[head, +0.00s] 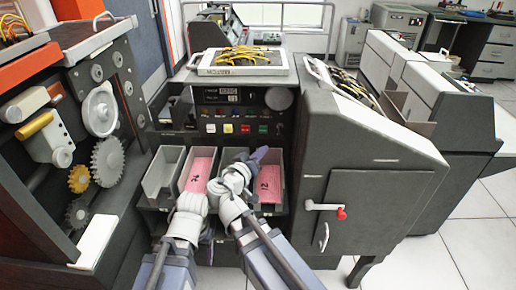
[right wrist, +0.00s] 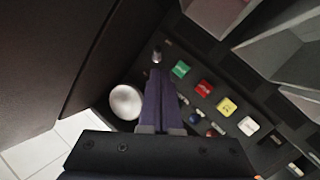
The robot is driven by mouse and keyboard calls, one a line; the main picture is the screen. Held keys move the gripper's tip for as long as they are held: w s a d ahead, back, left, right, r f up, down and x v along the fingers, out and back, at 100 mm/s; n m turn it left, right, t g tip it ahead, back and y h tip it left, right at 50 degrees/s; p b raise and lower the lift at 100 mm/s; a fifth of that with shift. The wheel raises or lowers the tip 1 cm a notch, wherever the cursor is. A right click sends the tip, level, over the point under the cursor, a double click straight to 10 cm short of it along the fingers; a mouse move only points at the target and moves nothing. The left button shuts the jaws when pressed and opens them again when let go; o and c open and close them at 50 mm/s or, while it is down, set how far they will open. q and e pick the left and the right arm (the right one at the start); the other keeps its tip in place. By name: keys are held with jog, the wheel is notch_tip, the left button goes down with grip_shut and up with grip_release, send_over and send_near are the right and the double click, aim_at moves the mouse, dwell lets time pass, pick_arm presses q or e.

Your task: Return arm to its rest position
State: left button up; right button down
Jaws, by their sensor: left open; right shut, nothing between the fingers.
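My right gripper (head: 260,154) has its purple fingers shut and empty, in front of the card machine, below its row of coloured buttons. In the right wrist view the shut fingers (right wrist: 158,68) point along the button panel. My left gripper (head: 213,187) is open, low in front of the card trays and close beside the right wrist; its fingertips are hard to make out. Pink cards (head: 201,165) lie in a grey tray behind the left arm. More pink cards (head: 268,183) lie in the tray to the right of my right arm.
The button panel (head: 236,129) and a round knob (right wrist: 126,102) are close to my right fingers. A grey tray (head: 161,176) at the left looks empty. A geared machine (head: 100,110) stands at the left, a cabinet with a red-tipped handle (head: 325,207) at the right.

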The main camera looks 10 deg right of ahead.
pick_arm(q)
jog(key=shift+s+a, duration=0.1)
jog(key=shift+a, duration=0.25)
pick_arm(e)
jog(key=shift+s+a, duration=0.25)
jog(key=shift+s, duration=0.1)
jog(key=shift+f, duration=0.1)
jog(key=s+a+f+n+g+y, duration=0.3)
jog(key=s+a+f+g+y, duration=0.25)
jog(key=s+f, duration=0.35)
jog(key=s+a+f+n+g+y, duration=0.2)
jog(key=s+a+f+g+y, duration=0.25)
jog(key=s+f+g, duration=0.4)
pick_arm(q)
notch_tip(320, 180, up, 18)
jog(key=p, duration=1.8)
pick_arm(e)
notch_tip(320, 180, up, 17)
jog(key=s+a+t, duration=0.1)
jog(key=shift+a+n+t, duration=0.3)
jog(key=shift+a+n, duration=0.05)
jog(key=shift+n, duration=0.05)
